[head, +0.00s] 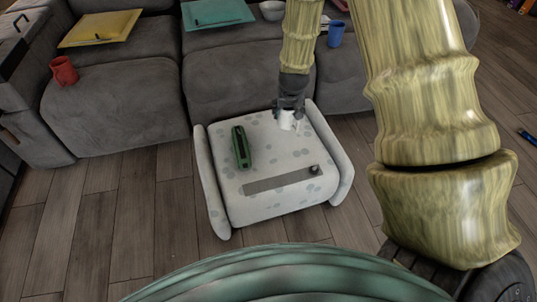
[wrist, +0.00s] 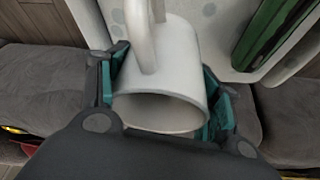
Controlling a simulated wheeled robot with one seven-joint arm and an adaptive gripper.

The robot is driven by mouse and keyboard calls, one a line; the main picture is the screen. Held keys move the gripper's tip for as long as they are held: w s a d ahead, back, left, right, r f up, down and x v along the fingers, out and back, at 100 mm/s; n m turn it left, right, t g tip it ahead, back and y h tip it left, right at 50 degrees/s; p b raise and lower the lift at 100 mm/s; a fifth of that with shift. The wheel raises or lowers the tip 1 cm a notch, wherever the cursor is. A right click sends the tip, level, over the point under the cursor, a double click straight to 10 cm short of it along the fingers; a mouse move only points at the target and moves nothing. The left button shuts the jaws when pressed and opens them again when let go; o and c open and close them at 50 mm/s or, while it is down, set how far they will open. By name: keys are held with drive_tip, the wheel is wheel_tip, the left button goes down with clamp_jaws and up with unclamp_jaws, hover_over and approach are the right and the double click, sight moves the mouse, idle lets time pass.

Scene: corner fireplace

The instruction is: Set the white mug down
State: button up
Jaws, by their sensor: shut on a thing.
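The white mug (head: 287,119) is between the fingers of my gripper (head: 291,104), over the back right part of a pale, spotted footstool (head: 270,160). In the wrist view the mug (wrist: 176,62) fills the middle, with its open rim toward the camera and its handle at the upper left. My gripper (wrist: 160,98) is shut on the mug, with a green-padded finger on each side. I cannot tell whether the mug's base touches the stool top.
A green object (head: 240,147) and a long grey strip (head: 278,181) lie on the footstool. A grey sofa (head: 120,108) stands behind, with a red mug (head: 64,71), a blue mug (head: 336,34), a white bowl (head: 272,10) and two trays. The stool's middle is clear.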

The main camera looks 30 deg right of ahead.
drive_tip(key=shift+w+d+f+m+b, duration=0.55)
drive_tip(key=shift+d+f+b, duration=0.45)
drive_tip(key=shift+d+b, duration=1.15)
drive_tip(key=b, duration=0.5)
hover_over(292, 138)
wheel_tip(292, 138, down, 10)
drive_tip(key=shift+s, duration=0.1)
drive_tip(key=shift+r, duration=0.1)
drive_tip(key=o, duration=1.8)
drive_tip(key=p+v, duration=0.4)
drive_tip(key=v, duration=0.8)
drive_tip(key=shift+a+p, duration=0.2)
drive_tip(key=shift+p, duration=0.15)
